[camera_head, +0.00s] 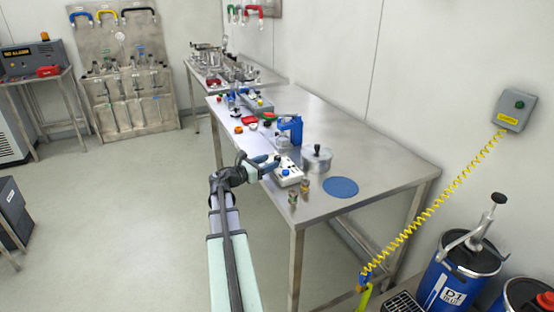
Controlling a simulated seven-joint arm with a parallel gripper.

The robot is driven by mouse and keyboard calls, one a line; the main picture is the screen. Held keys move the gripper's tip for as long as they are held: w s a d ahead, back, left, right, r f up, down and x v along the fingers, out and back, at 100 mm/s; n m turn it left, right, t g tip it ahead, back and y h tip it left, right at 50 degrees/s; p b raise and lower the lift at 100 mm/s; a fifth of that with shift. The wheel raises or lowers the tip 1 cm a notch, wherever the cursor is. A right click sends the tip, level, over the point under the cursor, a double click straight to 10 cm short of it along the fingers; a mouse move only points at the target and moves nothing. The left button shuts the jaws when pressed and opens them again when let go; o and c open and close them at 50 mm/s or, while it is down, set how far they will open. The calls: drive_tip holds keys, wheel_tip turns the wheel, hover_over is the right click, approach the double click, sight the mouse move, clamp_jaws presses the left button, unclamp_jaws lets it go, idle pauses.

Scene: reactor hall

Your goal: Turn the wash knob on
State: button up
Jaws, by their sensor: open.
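A small white box (286,175) sits on the near left part of the steel table. It has a round blue knob (285,172) on top and dark marks on its face. I cannot read a label, so I cannot tell for sure that this is the wash knob, nor its setting. My gripper (274,162) is over the table's left edge, just up and left of the blue knob. It is open and appears apart from the knob. The fingers are small and partly blend with the box and objects behind.
On the steel table (365,160), a lidded metal pot (316,158), a blue round mat (341,187) and a blue stand (292,129) are close by. Two small fittings (299,190) sit near the front edge. Blue drums (460,275) stand at right.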

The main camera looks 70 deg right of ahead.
sight(277, 157)
drive_tip(key=shift+x, duration=2.5)
drive_tip(key=c, duration=1)
drive_tip(key=shift+o, duration=0.2)
